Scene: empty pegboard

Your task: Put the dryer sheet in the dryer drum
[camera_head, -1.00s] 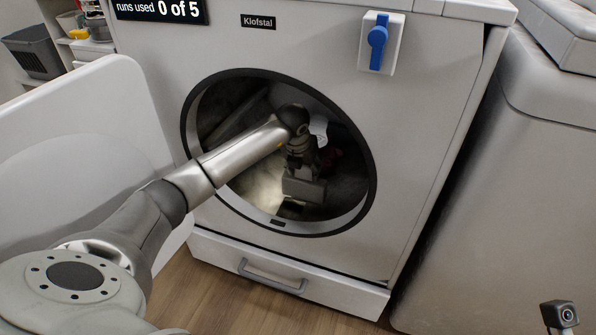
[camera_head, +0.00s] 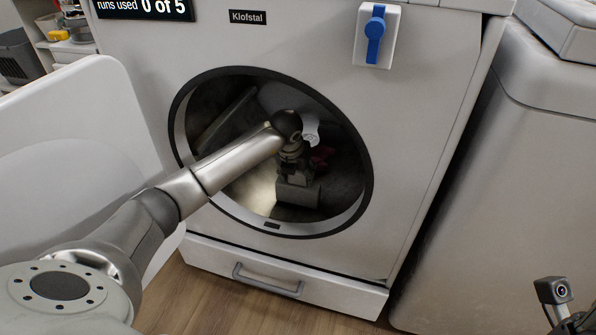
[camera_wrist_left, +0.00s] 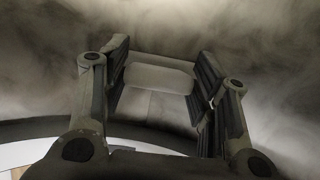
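The dryer's open front shows its round drum (camera_head: 240,200). My left arm reaches through the opening, and my left gripper (camera_head: 298,190) is inside the drum, low and right of its middle. In the left wrist view, the left gripper's two fingers (camera_wrist_left: 160,85) stand apart. A pale, flat, rounded piece (camera_wrist_left: 158,77) shows between them; I cannot tell whether it is the dryer sheet, or whether the fingers touch it. A small white piece (camera_head: 311,130) shows behind my wrist. My right gripper's fingers do not show.
The open white door (camera_head: 70,140) stands left of the opening. A blue knob (camera_head: 375,35) is at upper right, a drawer handle (camera_head: 268,281) below. Another white appliance (camera_head: 500,190) stands to the right.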

